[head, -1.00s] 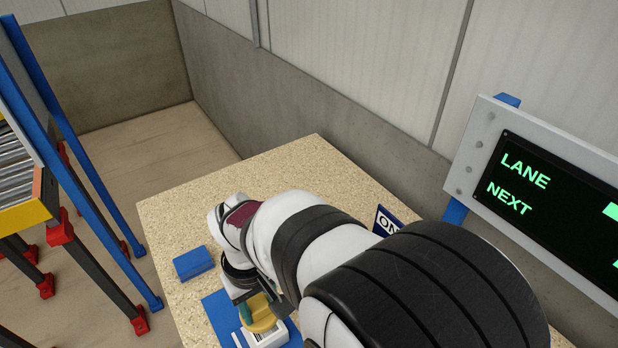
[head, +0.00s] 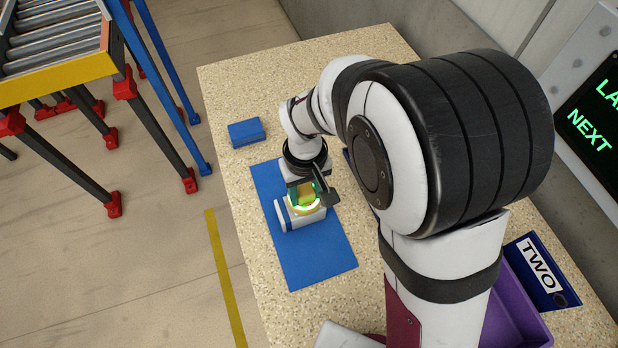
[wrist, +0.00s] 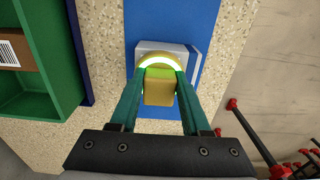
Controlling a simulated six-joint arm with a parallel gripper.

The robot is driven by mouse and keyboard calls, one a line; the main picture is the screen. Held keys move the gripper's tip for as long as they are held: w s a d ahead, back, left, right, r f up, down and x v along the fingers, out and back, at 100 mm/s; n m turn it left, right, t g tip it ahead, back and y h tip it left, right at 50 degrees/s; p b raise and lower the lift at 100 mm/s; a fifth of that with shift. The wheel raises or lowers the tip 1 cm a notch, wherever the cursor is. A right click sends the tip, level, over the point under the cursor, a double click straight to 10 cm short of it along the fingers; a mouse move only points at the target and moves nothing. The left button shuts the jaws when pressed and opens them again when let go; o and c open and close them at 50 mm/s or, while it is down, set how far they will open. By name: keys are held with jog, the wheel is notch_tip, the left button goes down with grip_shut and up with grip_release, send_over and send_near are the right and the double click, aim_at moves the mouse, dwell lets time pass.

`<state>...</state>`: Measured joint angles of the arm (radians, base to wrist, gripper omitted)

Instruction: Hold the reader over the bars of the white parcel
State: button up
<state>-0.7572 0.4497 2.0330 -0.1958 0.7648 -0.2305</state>
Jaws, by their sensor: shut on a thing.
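My gripper (head: 306,188) is shut on the yellow reader (head: 306,203), and a bright green-white ring glows on the reader. In the wrist view, the two teal fingers of my gripper (wrist: 160,84) hold the reader (wrist: 160,92) from both sides. The white parcel (head: 287,217) lies under the reader on a blue mat (head: 316,262); it also shows in the wrist view (wrist: 187,52). The reader covers part of the parcel's top. I cannot make out its bars, nor whether the reader touches it.
A blue block (head: 246,133) lies on the speckled table beyond the mat. A purple bin (head: 515,300) with a TWO sign (head: 541,270) stands at right. The wrist view shows a green bin (wrist: 48,104) holding a brown barcoded parcel (wrist: 18,50). A roller conveyor (head: 60,50) stands at left.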

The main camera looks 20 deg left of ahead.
jog(key=shift+r, duration=0.1)
dwell(0.3)
notch_tip(320, 180, up, 7)
jog(key=shift+f, duration=0.1)
jog(key=o, duration=0.5)
jog(key=c, duration=0.5)
dwell(0.8)
